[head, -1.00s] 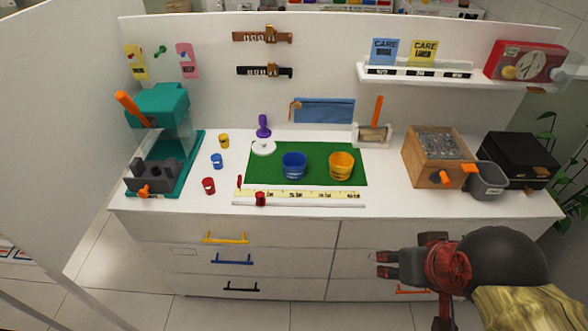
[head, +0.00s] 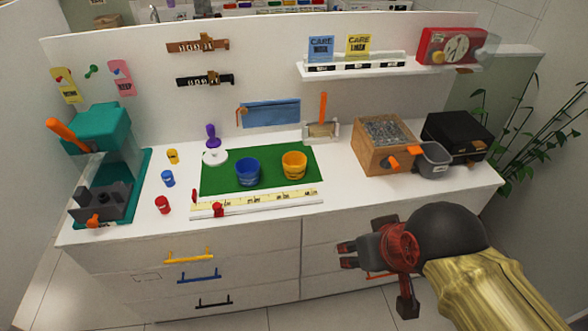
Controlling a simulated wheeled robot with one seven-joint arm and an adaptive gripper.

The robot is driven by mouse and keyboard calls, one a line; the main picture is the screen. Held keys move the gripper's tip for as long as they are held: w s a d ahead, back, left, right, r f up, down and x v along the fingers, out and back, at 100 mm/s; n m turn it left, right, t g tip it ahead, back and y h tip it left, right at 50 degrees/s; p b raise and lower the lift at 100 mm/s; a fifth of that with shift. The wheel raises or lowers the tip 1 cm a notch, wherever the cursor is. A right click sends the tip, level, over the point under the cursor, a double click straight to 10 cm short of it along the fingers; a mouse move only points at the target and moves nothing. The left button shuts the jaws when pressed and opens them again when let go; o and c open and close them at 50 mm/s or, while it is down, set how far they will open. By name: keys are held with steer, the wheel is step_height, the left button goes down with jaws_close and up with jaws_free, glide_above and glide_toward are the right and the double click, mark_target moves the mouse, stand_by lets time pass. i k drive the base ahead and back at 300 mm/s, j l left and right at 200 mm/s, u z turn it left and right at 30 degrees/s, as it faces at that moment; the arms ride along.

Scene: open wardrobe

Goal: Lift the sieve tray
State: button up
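A wooden box (head: 371,153) stands at the right of the white counter, its open top filled with grey granules (head: 388,131). An orange handle (head: 393,163) sticks out of its front. The sieve tray seems to be part of this box; I cannot make out its edges separately. A grey bin (head: 433,160) stands against the box's right side. My gripper (head: 344,254) is in front of the drawers, below the counter edge and well apart from the box. Its fingers point left, look slightly apart, and hold nothing visible.
A black box (head: 458,135) stands right of the grey bin. A brush holder (head: 320,131) is left of the wooden box. Blue (head: 247,173) and yellow (head: 294,165) cups sit on a green mat (head: 215,180). A shelf (head: 390,68) hangs above. The counter before the box is clear.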

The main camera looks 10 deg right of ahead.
mark_target(394, 130)
steer(key=l+z, duration=0.25)
steer(key=z, duration=0.15)
steer(key=i+l+z, duration=0.1)
steer(key=l+z, duration=0.35)
steer(key=z, duration=0.3)
steer(key=i, duration=0.05)
